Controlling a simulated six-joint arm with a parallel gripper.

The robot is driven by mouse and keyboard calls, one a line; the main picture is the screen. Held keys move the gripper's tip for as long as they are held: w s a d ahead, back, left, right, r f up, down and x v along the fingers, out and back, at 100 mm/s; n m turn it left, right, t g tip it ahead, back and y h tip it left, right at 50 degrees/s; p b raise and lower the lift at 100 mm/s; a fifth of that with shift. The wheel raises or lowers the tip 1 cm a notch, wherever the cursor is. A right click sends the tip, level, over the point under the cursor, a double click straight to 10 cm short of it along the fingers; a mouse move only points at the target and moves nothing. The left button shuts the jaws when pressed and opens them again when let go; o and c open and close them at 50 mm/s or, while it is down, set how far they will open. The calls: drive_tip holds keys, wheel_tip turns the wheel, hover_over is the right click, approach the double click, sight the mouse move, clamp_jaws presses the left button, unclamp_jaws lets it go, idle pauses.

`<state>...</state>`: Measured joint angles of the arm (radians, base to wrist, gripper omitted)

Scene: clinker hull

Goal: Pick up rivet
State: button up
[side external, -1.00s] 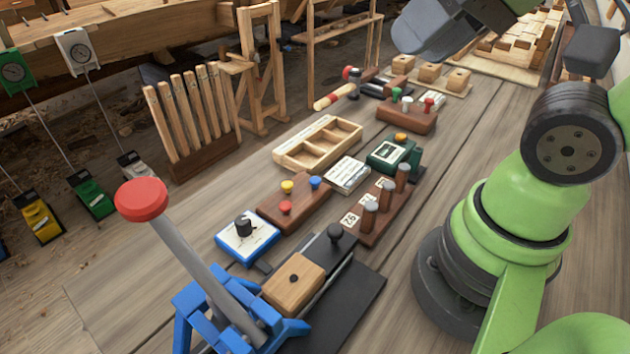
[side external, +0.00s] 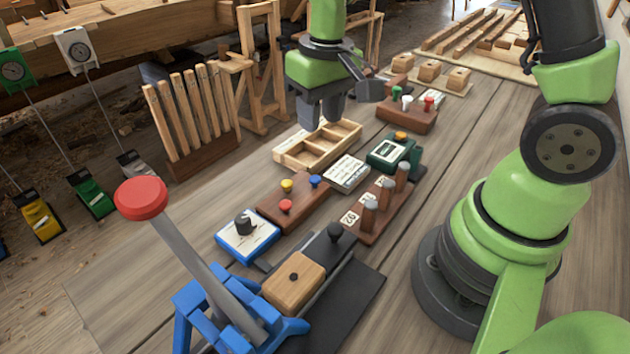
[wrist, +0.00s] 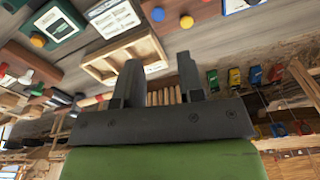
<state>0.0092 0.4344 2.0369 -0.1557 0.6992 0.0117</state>
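I cannot make out a rivet in either view. A pale wooden tray (side external: 291,160) with several compartments lies on the bench in the side view. It also shows in the wrist view (wrist: 104,78), partly behind a finger. Its compartments are too small and partly hidden to tell what lies in them. My gripper (side external: 323,118) points down above the far left part of the tray in the side view, apart from it. In the wrist view my gripper (wrist: 159,66) has its two fingers spread, with nothing held between them.
Near the tray are a white printed card (side external: 347,173), a green box with an orange button (side external: 392,153) and a brown button block (side external: 294,202). A red-knobbed lever (side external: 141,199) rises at the front. A rack of wooden slats (side external: 190,118) stands left. Bare bench lies right.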

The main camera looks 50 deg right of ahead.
hover_over(315, 178)
drive_tip(key=shift+g, duration=0.4)
drive_tip(key=f, duration=0.7)
drive_tip(key=shift+s+f, duration=0.3)
drive_tip(key=shift+w+f, duration=0.2)
drive_tip(key=shift+f, duration=1.25)
drive_tip(key=shift+w+f, duration=0.15)
drive_tip(key=shift+f, duration=1.25)
clamp_jaws()
drive_tip(key=shift+r, duration=0.1)
